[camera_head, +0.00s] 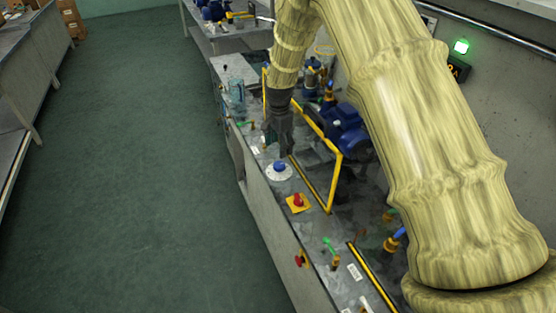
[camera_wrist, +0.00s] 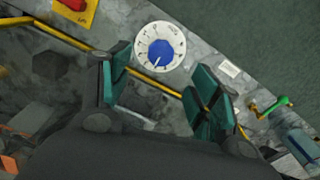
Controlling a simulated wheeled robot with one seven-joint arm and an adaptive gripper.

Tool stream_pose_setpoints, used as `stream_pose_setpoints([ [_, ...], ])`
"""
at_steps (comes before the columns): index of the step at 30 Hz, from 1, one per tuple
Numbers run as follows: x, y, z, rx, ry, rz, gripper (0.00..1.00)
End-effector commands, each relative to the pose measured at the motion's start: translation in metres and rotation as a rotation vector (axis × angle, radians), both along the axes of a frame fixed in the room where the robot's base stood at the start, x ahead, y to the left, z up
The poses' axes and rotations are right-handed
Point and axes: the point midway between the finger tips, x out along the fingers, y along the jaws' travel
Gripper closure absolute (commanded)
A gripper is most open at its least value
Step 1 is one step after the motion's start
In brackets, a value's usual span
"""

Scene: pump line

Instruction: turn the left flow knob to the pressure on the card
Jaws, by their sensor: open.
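A blue flow knob (camera_head: 280,166) sits on a round white dial plate (camera_head: 270,176) on the bench top. In the wrist view the blue knob (camera_wrist: 161,53) has a white pointer line toward the lower left of the dial (camera_wrist: 145,36); the dial's markings are too small to read. My gripper (camera_head: 281,150) is just behind the knob in the head view. In the wrist view its two green-padded fingers (camera_wrist: 160,95) are apart and empty, with the knob beyond their tips. A small white card (camera_wrist: 229,68) lies right of the dial; its text is not legible.
A red button on a yellow plate (camera_head: 298,203) is in front of the knob. A yellow rail frame (camera_head: 337,178) and a blue pump (camera_head: 345,130) stand to the right. A green-handled valve (camera_head: 329,246) is nearer. The green floor (camera_head: 130,160) at left is clear.

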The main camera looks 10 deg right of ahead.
Motion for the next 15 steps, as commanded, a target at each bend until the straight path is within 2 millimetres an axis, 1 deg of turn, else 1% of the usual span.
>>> stream_pose_setpoints([
  [1, 0.001, 0.0, -0.008, 0.001, 0.006, -0.001, 0.38],
  [6, 0.006, -0.001, -0.036, 0.0, 0.011, -0.001, 0.38],
  [15, 0.006, -0.003, -0.073, 0.001, 0.01, -0.003, 0.38],
])
